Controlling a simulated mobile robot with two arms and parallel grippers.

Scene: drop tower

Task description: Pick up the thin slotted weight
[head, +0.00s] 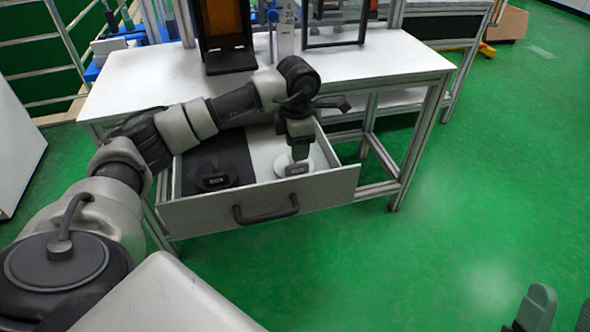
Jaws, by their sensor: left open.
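Two slotted weights lie in the open drawer (330,190). A pale, flat round weight (281,166) lies on the white right part of the drawer floor. A dark weight (214,179) with a small light label lies on the dark left part, and its outline is hard to make out. Which one is thinner is hard to judge. My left gripper (297,163) points down into the drawer at the pale weight and hides part of it. It is open; contact cannot be made out. At the bottom right corner, what looks like my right gripper (557,318) is cut off by the frame.
The drawer's front wall with its dark handle (266,210) faces me. The white table (400,62) above carries a dark orange-backed stand (226,35) and an upright scale (284,28). Metal table legs (415,145) stand right of the drawer. The green floor at right is clear.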

